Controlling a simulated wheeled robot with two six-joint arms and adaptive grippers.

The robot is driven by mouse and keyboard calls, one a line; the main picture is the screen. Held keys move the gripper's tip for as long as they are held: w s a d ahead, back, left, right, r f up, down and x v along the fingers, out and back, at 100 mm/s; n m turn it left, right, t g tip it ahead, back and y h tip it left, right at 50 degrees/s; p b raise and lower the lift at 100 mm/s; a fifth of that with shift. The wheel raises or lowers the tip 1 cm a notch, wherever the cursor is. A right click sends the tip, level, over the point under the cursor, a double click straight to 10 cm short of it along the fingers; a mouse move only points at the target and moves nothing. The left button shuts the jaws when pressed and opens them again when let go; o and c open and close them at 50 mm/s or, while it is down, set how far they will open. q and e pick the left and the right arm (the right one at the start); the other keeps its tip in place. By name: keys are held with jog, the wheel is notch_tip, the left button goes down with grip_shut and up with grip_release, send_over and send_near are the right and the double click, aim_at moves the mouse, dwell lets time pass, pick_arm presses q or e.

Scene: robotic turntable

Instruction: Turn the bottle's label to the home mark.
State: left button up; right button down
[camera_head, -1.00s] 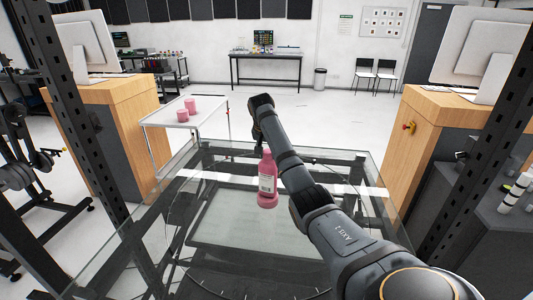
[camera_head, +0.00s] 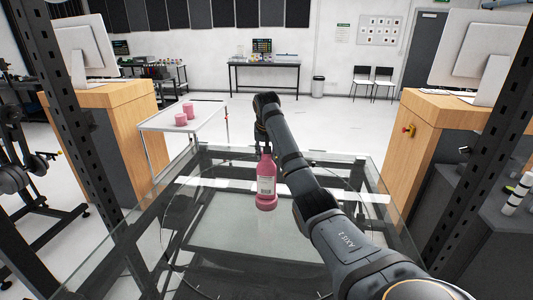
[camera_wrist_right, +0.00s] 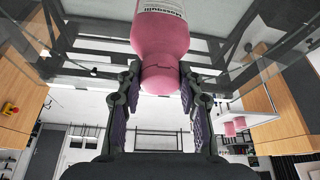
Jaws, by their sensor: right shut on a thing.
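A pink bottle (camera_head: 266,171) with a white label (camera_head: 266,186) is upright over the glass table, with the label facing my head camera. I cannot tell whether its base is touching the surface. My right gripper (camera_head: 263,143) is at the top of the bottle. In the right wrist view, the gripper (camera_wrist_right: 160,76) is shut on the bottle's pink top, one finger on each side, and part of the label (camera_wrist_right: 164,8) shows at the upper edge. The home mark cannot be made out. My left gripper is not in view.
The glass table (camera_head: 130,245) has a dark frame and a large faint ring. A white side table (camera_head: 160,122) at the left holds pink cylinders (camera_head: 182,118). Wooden cabinets (camera_head: 421,160) stand on both sides. Dark perforated posts (camera_head: 97,140) rise at left and right.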

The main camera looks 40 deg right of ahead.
jog(key=c, duration=0.8)
grip_release()
jog(key=v, duration=0.7)
jog(key=shift+s+a+r, duration=0.1)
jog(key=shift+r, duration=0.15)
